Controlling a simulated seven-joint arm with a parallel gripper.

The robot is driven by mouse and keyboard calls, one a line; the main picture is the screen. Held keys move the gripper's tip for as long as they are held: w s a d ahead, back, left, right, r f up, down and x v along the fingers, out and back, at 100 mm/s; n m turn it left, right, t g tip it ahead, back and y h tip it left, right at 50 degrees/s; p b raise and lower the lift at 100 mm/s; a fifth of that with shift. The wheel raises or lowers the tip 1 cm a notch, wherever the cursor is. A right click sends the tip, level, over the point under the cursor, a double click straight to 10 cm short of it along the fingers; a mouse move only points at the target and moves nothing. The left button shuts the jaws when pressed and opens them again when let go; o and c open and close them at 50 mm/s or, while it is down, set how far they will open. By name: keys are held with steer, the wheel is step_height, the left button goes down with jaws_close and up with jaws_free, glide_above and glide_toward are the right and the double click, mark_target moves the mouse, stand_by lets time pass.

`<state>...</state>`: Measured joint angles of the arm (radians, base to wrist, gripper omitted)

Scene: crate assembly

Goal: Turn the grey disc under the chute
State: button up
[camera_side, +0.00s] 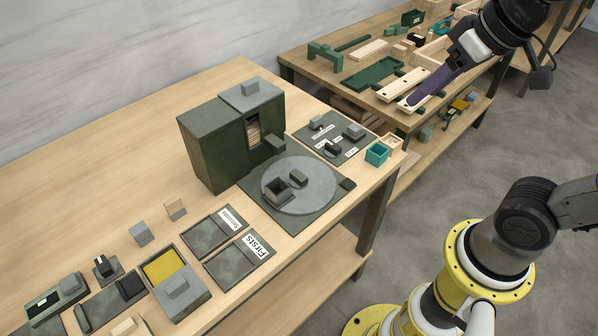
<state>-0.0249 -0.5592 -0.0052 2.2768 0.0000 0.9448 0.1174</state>
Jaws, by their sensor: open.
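The grey disc (320,184) lies flat on a dark green base plate (289,219) on the near wooden table. On the disc stand a small open grey box (276,191) and a dark grey block (299,178). The chute (274,143) juts from the dark green cabinet (217,151) just behind the disc's far edge. My gripper (412,101) is at the upper right, above the second table and well apart from the disc. Its purple fingers are seen side-on, and nothing shows between them.
Two trays labelled Seconds (207,236) and Firsts (233,263) lie left of the disc. A dark board with several small parts (331,132) lies behind it, beside a teal box (377,154). A second table (300,62) holds wooden and green parts. The near table's back left is bare.

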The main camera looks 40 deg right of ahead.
steer(key=w+a+g, duration=0.2)
steer(key=w, duration=0.7)
steer(key=n+g, duration=0.1)
steer(key=g, duration=0.3)
glide_above(298, 175)
step_height(298, 175, down, 16)
step_height(298, 175, down, 12)
steer(key=shift+f, duration=0.25)
steer(key=shift+c, duration=0.3)
jaws_close()
